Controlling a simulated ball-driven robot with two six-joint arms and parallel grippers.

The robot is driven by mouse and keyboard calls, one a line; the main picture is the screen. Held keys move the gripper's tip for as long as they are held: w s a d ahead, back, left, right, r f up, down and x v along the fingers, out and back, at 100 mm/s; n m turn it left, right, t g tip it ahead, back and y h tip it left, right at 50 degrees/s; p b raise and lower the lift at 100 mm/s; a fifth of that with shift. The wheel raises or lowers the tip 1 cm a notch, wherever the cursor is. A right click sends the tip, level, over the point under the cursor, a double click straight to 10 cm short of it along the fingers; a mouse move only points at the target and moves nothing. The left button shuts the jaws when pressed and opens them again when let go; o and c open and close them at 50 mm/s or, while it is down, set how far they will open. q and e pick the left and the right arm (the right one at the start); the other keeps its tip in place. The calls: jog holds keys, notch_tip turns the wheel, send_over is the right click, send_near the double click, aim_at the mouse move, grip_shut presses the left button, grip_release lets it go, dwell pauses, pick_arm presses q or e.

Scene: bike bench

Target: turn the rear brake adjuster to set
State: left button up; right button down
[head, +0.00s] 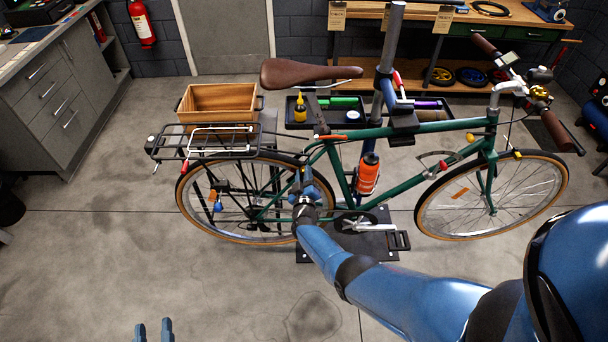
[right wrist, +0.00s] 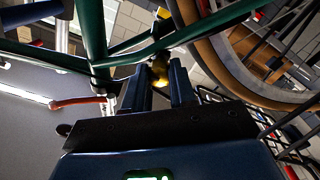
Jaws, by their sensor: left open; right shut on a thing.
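The green bike (head: 345,150) hangs upright in the repair stand. My right gripper (head: 303,172) is at the rear wheel's front edge, below the saddle. In the right wrist view its fingers (right wrist: 159,80) are shut on a small brass-coloured piece, which looks like the rear brake adjuster (right wrist: 160,68), close to a green frame tube and the rear tyre. In the head view the adjuster is hidden by my gripper and the frame. My left gripper (head: 153,330) is open and empty at the bottom edge, well away from the bike. The adjuster's setting cannot be read.
The rear wheel (head: 190,215) and black rack (head: 205,148) are left of my right gripper. The stand post (head: 392,40) rises behind the frame. A wooden crate (head: 218,100) and a black tray (head: 325,112) stand behind. The floor at lower left is clear.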

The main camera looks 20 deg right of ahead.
jog(key=shift+n, duration=0.4)
jog(key=c, duration=0.9)
grip_release()
jog(key=shift+s, duration=0.1)
